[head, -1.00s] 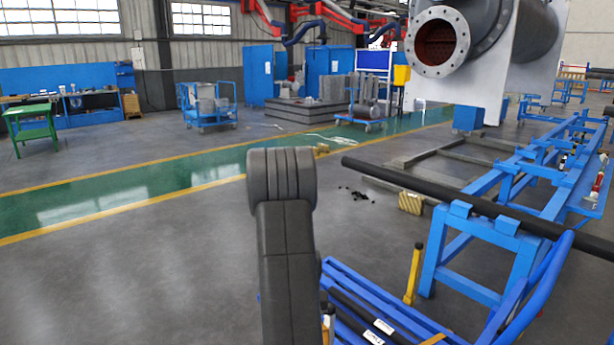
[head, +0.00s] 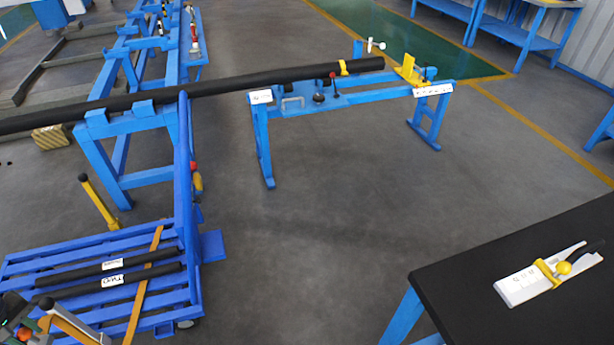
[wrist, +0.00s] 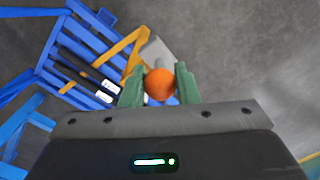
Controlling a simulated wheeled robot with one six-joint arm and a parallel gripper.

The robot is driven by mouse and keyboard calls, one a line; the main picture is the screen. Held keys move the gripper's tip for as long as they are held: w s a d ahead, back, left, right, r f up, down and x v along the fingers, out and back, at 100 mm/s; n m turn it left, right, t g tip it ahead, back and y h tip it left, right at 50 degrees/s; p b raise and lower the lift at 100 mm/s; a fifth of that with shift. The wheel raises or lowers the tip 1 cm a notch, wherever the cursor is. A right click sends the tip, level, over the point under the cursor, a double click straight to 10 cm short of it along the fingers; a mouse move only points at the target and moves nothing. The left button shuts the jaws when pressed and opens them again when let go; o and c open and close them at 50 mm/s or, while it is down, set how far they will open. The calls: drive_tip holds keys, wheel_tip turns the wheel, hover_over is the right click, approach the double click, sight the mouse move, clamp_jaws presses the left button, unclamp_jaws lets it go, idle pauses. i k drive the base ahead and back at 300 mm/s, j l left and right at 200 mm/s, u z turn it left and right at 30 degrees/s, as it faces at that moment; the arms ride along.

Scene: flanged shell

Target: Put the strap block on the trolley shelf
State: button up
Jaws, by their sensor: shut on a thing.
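My gripper (wrist: 159,80) is shut on the orange ball knob of the strap block (wrist: 160,86). A grey plate and an orange part show beyond the knob. In the head view the strap block (head: 66,325) is at the lower left corner, partly cut off, with my gripper (head: 21,325) at its left. The blue slatted trolley shelf (head: 75,245) lies behind it and also shows at upper left in the wrist view (wrist: 88,32). The block overlaps the shelf's near part in the picture; I cannot tell its height above it.
Two black labelled bars (head: 110,266) and an orange strap (head: 142,295) lie on the shelf. A long black pipe (head: 240,84) rests on blue stands. Floor between is clear.

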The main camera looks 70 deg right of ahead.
sight(211, 244)
drive_tip(key=z, duration=2.7)
drive_tip(key=k+l, duration=0.05)
